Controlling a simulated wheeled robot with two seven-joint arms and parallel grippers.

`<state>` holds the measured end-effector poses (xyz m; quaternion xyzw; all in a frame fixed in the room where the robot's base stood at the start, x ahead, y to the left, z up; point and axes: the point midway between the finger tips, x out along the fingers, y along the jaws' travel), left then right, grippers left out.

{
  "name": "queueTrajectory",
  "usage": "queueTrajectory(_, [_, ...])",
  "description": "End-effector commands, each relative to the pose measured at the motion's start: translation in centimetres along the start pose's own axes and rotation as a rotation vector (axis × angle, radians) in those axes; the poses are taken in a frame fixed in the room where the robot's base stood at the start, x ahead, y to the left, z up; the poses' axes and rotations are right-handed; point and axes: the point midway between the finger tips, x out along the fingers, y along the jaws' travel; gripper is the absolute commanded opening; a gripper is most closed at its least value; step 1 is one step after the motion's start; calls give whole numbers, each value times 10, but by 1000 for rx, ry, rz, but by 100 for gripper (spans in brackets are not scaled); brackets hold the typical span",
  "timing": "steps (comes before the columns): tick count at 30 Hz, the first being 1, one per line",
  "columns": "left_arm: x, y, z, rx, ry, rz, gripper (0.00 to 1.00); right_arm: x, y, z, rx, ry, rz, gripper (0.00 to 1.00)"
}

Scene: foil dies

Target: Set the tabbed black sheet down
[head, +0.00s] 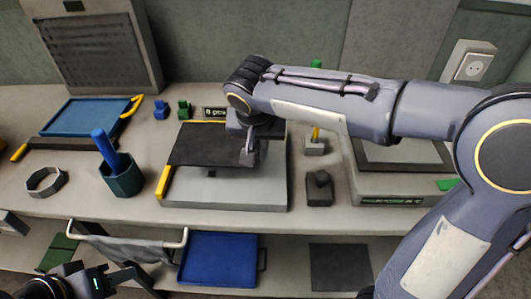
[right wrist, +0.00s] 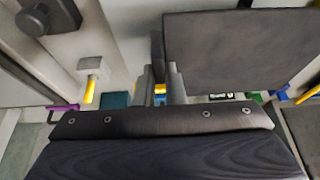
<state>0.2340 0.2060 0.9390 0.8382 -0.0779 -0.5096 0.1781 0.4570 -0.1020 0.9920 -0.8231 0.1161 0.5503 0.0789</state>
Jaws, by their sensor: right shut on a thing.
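The tabbed black sheet (head: 205,144) is over the left and back part of a grey block (head: 225,190) with yellow edge strips. My right gripper (head: 249,155) is shut on the sheet's tab at its right side. In the right wrist view the sheet (right wrist: 240,50) extends to the right of the right gripper's fingers (right wrist: 164,85), with the dark tab between them. I cannot tell whether the sheet touches the block. My left gripper (head: 115,284) is low at the bottom left, partly cut off, away from the sheet; its jaws are unclear.
A green cup with a blue handle (head: 121,174) stands left of the block, beside a hexagonal ring (head: 46,181). A dark knobbed weight (head: 319,188) stands to its right. A blue tray (head: 86,117) lies at the back left. A framed plate (head: 400,154) is at right.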

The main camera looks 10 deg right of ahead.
Motion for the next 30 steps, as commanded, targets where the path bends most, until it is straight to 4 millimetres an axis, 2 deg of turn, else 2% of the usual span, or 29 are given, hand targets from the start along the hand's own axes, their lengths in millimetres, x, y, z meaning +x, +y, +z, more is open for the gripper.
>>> queueTrajectory(3, [1,0,0,0,0,0,36,16,9,-2,2,0,0,0])
queueTrajectory(10, [1,-1,1,0,0,0,36,35,20,-4,2,0,0,0])
queueTrajectory(15, [4,-2,2,0,0,0,36,58,19,6,-2,0,0,0])
queueTrajectory(29, [8,-4,4,0,0,0,36,66,18,9,0,2,-2,0])
queueTrajectory(30, [7,-3,3,0,0,0,36,64,18,9,0,1,-1,15])
